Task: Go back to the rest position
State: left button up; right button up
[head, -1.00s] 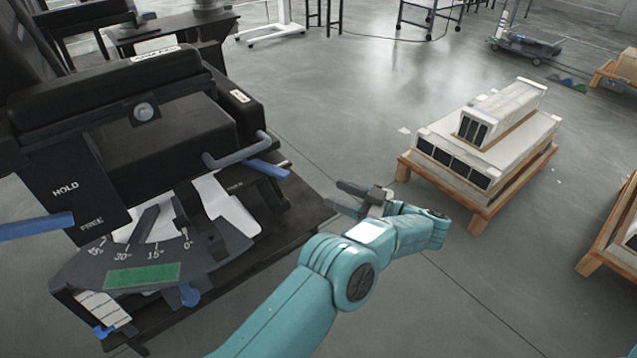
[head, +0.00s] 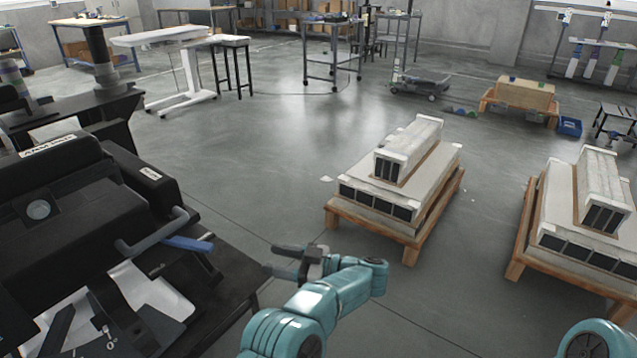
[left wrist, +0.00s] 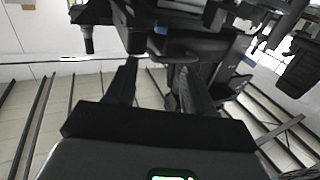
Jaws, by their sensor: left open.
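My left gripper (head: 283,260) is open and empty in the head view, at the end of a teal arm that comes up from the bottom. It is in the air to the right of a black machine (head: 70,190) with a grey handle and a blue lever (head: 188,243). It does not touch them. In the left wrist view the two dark fingers (left wrist: 152,88) stand apart with nothing between them. A teal piece of my other arm shows at the bottom right of the head view. Its gripper is out of view.
Two wooden pallets with white stacked units stand on the floor, one near the middle (head: 418,238) and one at the right (head: 517,255). A standing desk (head: 165,38), a cart (head: 333,50) and a low trolley (head: 420,84) are farther back. The grey floor (head: 270,150) between is clear.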

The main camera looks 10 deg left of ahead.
pick_arm(q)
jog(key=w+a+f+m+t+h, duration=0.2)
jog(key=w+f+m+t+h, duration=0.15)
jog(key=f+m+t, duration=0.2)
jog(key=w+a+f+m+t+h, duration=0.1)
jog(key=w+f+m+t+h, duration=0.2)
jog(key=f+m+t+h, duration=0.3)
jog(key=s+d+f+m+g+h, duration=0.25)
jog(key=s+f+h, duration=0.25)
jog(key=s+f, duration=0.4)
jog(key=s+d+f+m+g+h, duration=0.1)
jog(key=s+d+f+g+h, duration=0.5)
jog(key=s, duration=0.5)
jog(key=s+g+h, duration=0.1)
jog(key=s+g, duration=0.2)
jog(key=s, duration=1.4)
notch_tip(320, 180, up, 22)
jog(key=s+p, duration=0.1)
jog(key=p, duration=2)
jog(key=shift+s+d+f+g+p, duration=0.15)
jog(key=shift+d+f+g+p, duration=0.15)
jog(key=shift+g+p, duration=0.1)
